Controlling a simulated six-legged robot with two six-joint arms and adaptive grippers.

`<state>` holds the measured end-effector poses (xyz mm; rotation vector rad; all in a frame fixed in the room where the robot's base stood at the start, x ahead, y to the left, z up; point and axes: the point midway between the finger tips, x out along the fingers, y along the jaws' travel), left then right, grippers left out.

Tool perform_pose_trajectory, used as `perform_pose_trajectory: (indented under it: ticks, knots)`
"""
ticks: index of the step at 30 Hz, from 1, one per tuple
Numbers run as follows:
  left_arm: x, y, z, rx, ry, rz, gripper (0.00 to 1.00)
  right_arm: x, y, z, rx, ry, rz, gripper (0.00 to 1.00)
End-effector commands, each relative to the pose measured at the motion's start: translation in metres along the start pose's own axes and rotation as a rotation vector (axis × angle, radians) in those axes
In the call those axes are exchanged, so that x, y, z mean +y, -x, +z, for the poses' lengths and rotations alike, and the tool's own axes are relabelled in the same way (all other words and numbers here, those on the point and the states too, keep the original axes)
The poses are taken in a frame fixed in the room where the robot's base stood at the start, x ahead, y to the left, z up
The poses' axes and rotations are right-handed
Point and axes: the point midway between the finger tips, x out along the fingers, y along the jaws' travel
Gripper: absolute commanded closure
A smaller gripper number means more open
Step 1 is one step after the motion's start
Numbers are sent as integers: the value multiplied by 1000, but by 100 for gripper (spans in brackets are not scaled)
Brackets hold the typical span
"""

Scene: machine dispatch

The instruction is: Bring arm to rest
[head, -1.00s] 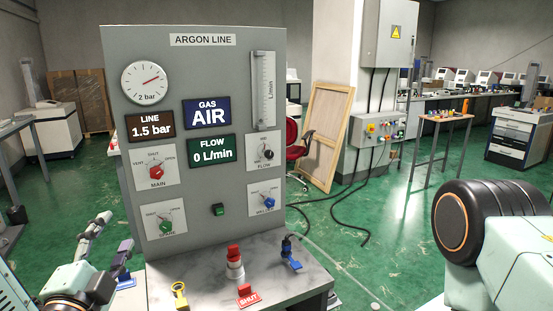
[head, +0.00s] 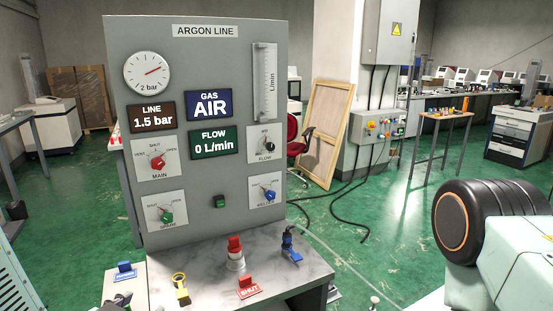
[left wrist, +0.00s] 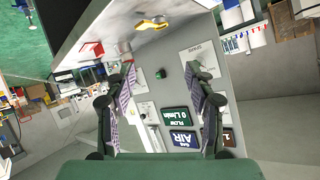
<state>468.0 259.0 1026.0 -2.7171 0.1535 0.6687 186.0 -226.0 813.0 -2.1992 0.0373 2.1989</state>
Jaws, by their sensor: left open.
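My left gripper (left wrist: 160,78) is open in the left wrist view, with empty space between its two fingers. Beyond the fingers the grey ARGON LINE panel (left wrist: 225,85) appears upside down. The panel also stands upright in the head view (head: 235,175). Its gauge (head: 147,72) is labelled 2 bar, and its displays read LINE 1.5 bar, GAS AIR and FLOW 0 L/min. My right gripper is not in view.
Cables (head: 350,225) cross the green floor.

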Motion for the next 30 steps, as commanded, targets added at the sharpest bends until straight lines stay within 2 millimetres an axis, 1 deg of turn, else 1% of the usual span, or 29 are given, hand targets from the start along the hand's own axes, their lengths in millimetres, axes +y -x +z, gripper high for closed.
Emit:
perform_pose_trajectory:
  ticks: [1,2,3,4,5,6,7,8,9,11,12,14,15,16,18,21,22,25,30]
  knots:
    - [20,-5,38,-96,78,45,46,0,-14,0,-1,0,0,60]
    - [29,-5,57,-149,123,64,46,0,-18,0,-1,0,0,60]
    - [41,-4,81,-223,185,84,46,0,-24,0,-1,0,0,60]
    - [50,-3,99,-278,222,98,46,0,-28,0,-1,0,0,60]
    - [58,-1,117,-333,263,107,46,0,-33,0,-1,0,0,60]
    - [70,3,141,-406,309,116,46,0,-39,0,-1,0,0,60]
    - [79,7,159,-461,341,121,46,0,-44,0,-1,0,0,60]
    - [87,11,176,-517,371,123,46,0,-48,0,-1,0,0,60]
    - [98,17,200,-590,404,124,46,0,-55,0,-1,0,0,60]
    - [113,28,236,-697,443,121,46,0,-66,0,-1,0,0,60]
    - [123,36,259,-768,464,116,46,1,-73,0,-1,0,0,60]
    - [138,49,293,-865,473,113,46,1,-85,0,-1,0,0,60]
    - [147,58,315,-922,460,116,46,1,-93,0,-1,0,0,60]
    - [153,63,328,-953,448,120,46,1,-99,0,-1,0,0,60]
    - [163,73,354,-1005,416,132,46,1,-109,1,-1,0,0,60]
    - [174,83,377,-1050,385,149,46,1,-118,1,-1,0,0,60]
    - [176,86,382,-1060,380,152,46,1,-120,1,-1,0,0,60]
    - [180,91,390,-1079,373,158,46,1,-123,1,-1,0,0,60]
    - [180,93,391,-1082,373,159,46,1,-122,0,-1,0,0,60]
